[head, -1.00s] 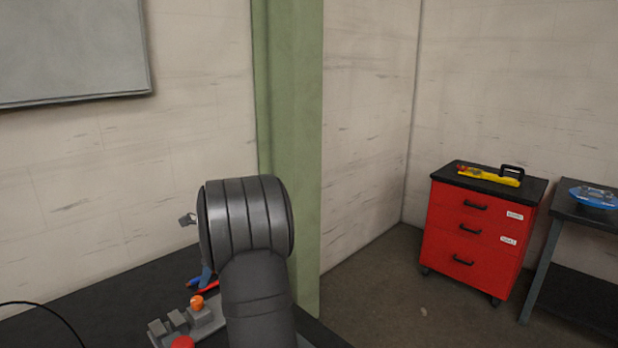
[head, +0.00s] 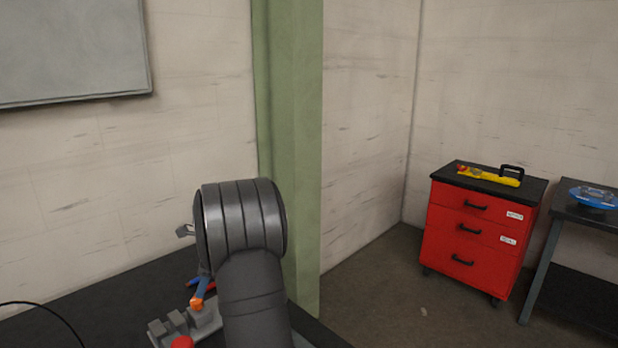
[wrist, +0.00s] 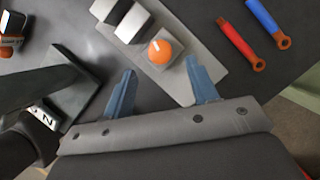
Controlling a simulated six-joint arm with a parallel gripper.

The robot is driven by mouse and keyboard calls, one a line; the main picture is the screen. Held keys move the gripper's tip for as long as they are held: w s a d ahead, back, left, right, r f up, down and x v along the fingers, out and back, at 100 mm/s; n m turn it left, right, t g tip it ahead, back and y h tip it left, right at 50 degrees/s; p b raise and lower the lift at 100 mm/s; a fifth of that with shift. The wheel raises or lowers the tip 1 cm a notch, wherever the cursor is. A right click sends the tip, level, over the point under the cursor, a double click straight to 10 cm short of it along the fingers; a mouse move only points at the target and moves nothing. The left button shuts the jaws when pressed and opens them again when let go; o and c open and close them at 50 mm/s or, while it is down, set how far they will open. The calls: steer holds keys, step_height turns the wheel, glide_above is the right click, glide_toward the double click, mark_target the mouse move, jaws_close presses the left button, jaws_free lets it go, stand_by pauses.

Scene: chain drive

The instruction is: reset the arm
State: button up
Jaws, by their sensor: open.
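In the wrist view my gripper (wrist: 160,67) is open, its two blue-grey fingers spread apart with nothing between the tips. An orange knob (wrist: 160,50) on a grey plate (wrist: 196,92) lies just ahead of the gap between them. In the head view my dark arm link covers most of the gripper. One blue-grey finger (head: 204,284) shows left of the link, overlapping the orange knob (head: 197,304) in the picture; contact cannot be told.
Grey blocks (head: 176,322) and a red button (head: 182,342) sit by the knob. A red tool (wrist: 240,46) and a blue one (wrist: 267,22) lie to its right. A dark plate (wrist: 84,88) is at left. A red drawer cabinet (head: 471,235) stands away at right.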

mark_target(197, 299)
steer(key=x, duration=0.5)
steer(key=shift+s+a+f, duration=0.1)
steer(key=shift+f, duration=0.15)
steer(key=shift+a+f+n, duration=0.1)
steer(key=shift+f+n, duration=0.1)
steer(key=shift+n, duration=0.1)
steer(key=n, duration=0.1)
steer(key=n+g, duration=0.1)
steer(key=n, duration=0.1)
steer(key=shift+r+n+g+h, duration=0.1)
steer(key=shift+n+g+h, duration=0.2)
steer(key=n, duration=0.2)
steer(key=n+g+h, duration=0.1)
steer(key=n, duration=0.1)
steer(key=shift+w+a+n, duration=0.1)
steer(key=shift+w+n, duration=0.1)
steer(key=shift+n, duration=0.2)
steer(key=n, duration=0.2)
steer(key=n+h, duration=0.1)
steer(key=shift+a+n+g+h, duration=0.1)
steer(key=shift+n+g+h, duration=0.2)
steer(key=shift+n+g, duration=0.1)
steer(key=n+h, duration=0.1)
steer(key=n, duration=0.3)
steer(key=shift+h, duration=0.4)
